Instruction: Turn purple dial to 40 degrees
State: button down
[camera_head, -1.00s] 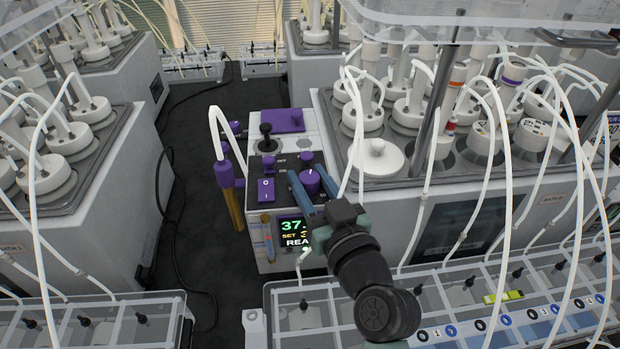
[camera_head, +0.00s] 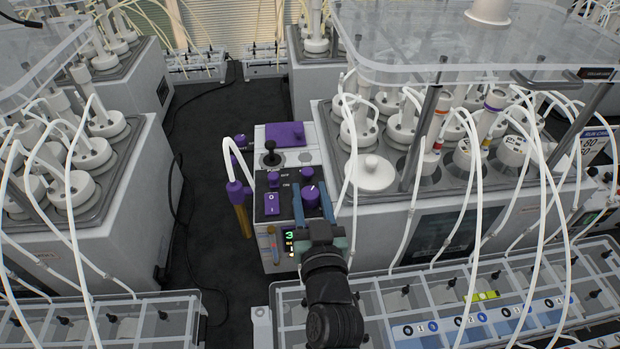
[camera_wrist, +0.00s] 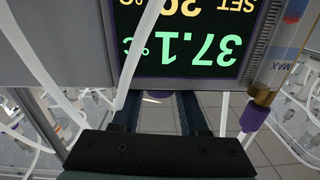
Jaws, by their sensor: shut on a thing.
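The purple dial (camera_head: 311,197) is on the black control panel of the grey unit, with a pale mark near its top edge. My gripper (camera_head: 315,194) has one blue finger on each side of the dial and is shut on it. The display (camera_wrist: 185,45) appears upside down there, reading 37.1 °C with a cut-off SET line. In the head view my gripper covers much of the display (camera_head: 290,240).
A purple rocker switch (camera_head: 272,204) is left of the dial, with a small purple toggle (camera_head: 274,180) above it. A black joystick (camera_head: 271,153) stands behind. White tubes pass close to the right of my gripper. A clear-walled rack (camera_head: 440,300) is in front.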

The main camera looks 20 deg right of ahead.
jog(key=shift+d+r+m+h+p, duration=0.35)
jog(key=shift+m+h+p, duration=0.2)
jog(key=shift+p, duration=2.45)
jog(key=p, duration=0.4)
jog(key=a+m+h+p, duration=0.1)
jog(key=p, duration=0.3)
jog(key=shift+w+r+g+h+p, duration=0.25)
jog(key=shift+w+g+p, duration=0.05)
jog(key=shift+p, duration=0.5)
jog(key=shift+s+f+g+h+p, duration=0.1)
jog(key=shift+f+g+h+p, duration=0.2)
jog(key=shift+p, duration=0.2)
jog(key=shift+s+f, duration=0.1)
jog(key=shift+f, duration=0.15)
jog(key=c, duration=0.8)
grip_release()
jog(key=o, duration=0.4)
jog(key=shift+s, duration=0.15)
jog(key=shift+c, duration=0.2)
